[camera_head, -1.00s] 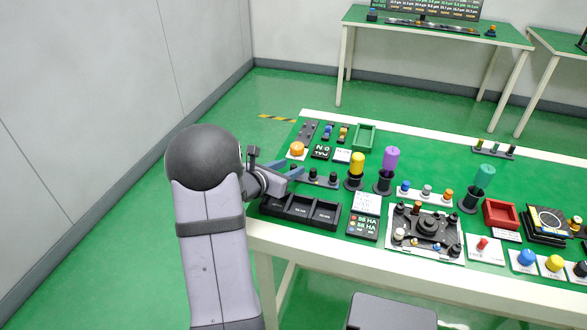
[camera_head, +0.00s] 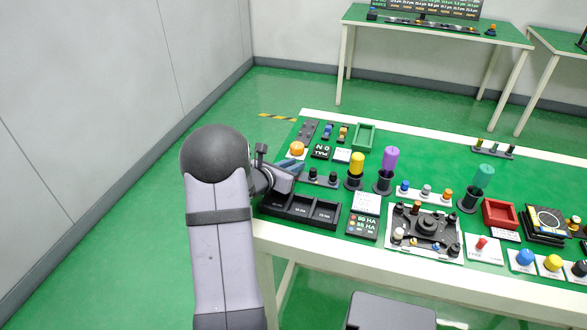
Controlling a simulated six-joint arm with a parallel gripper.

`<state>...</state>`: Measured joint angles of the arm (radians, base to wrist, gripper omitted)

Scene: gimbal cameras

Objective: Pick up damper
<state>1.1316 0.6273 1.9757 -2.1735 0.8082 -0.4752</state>
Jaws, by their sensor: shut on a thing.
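A small dark rack (camera_head: 322,183) stands at the left end of the green table. Two black knob-like dampers stand upright on it, one nearer its middle (camera_head: 313,173) and one at its right end (camera_head: 333,177). My gripper (camera_head: 290,165), with bluish fingers, is at the rack's left end, just behind the black tray. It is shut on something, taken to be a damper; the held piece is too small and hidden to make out. The rack's left end is covered by my gripper.
A black compartment tray (camera_head: 300,210) lies in front of my gripper. An orange knob (camera_head: 296,149) sits just behind it. Yellow (camera_head: 357,164) and purple (camera_head: 391,159) cylinders stand in black holders to the right. The floor left of the table is free.

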